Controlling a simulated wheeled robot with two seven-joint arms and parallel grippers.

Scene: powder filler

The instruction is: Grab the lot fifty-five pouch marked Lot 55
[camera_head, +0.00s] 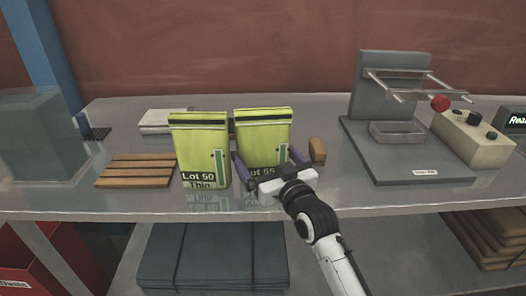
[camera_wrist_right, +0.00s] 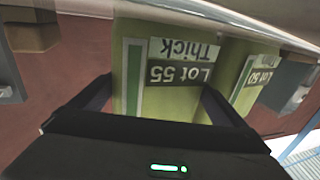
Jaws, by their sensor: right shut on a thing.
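The Lot 55 pouch (camera_head: 262,134) is yellow-green and stands upright on the bench; its label reads Lot 55 Thick in the right wrist view (camera_wrist_right: 160,105), where it appears upside down. My right gripper (camera_head: 272,164) has one finger on each side of this pouch and is shut on it, low on its body. The similar Lot 50 pouch (camera_head: 199,140), marked Thin, stands upright just to the left. It also shows in the right wrist view (camera_wrist_right: 245,80). My left gripper is not in view.
A wooden slatted rack (camera_head: 136,171) lies left of the pouches. A small brown block (camera_head: 318,151) sits close to the right. A grey machine (camera_head: 395,100) with a clear tray stands farther right. A translucent box (camera_head: 38,140) stands at far left.

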